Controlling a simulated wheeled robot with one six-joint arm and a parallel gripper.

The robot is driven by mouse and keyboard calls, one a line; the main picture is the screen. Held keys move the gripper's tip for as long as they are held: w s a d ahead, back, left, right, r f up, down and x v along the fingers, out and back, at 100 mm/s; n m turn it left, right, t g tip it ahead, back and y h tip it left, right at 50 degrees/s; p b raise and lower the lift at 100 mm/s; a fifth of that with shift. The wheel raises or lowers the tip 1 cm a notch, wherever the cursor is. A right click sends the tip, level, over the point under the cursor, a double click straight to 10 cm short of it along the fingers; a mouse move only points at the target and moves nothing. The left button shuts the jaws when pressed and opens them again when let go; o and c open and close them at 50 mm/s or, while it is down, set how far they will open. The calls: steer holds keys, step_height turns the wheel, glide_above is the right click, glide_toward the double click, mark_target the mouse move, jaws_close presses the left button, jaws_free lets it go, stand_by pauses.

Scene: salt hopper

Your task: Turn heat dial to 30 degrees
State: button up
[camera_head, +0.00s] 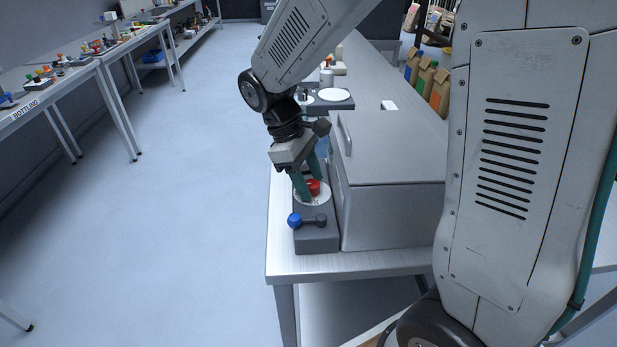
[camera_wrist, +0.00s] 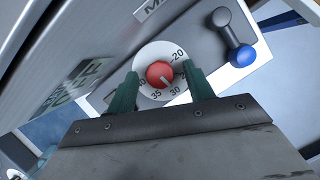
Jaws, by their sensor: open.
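The red heat dial (camera_head: 314,187) sits on a white round scale plate on a dark grey box on the bench. In the wrist view the red dial (camera_wrist: 160,74) is at the centre of the white plate (camera_wrist: 150,50), with 20, 30 and 35 legible around it. A small pale mark on the dial points down and right, roughly toward 30; the exact reading is unclear. My gripper (camera_head: 308,186) is down at the dial. In the wrist view its green fingers (camera_wrist: 160,70) are open, one on each side of the dial. Contact cannot be told.
A lever with a blue knob (camera_head: 294,220) sits on the same box; the knob also shows in the wrist view (camera_wrist: 242,56). A large metal cabinet (camera_head: 390,215) stands close to the right. The floor to the left is clear.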

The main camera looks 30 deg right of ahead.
steer(key=c, duration=1)
steer(key=shift+o, duration=0.2)
steer(key=shift+m+y, duration=0.3)
steer(key=shift+m, duration=0.6)
steer(key=o, duration=1)
steer(key=shift+c, duration=0.2)
steer(key=v, duration=0.8)
steer(key=shift+w, duration=0.2)
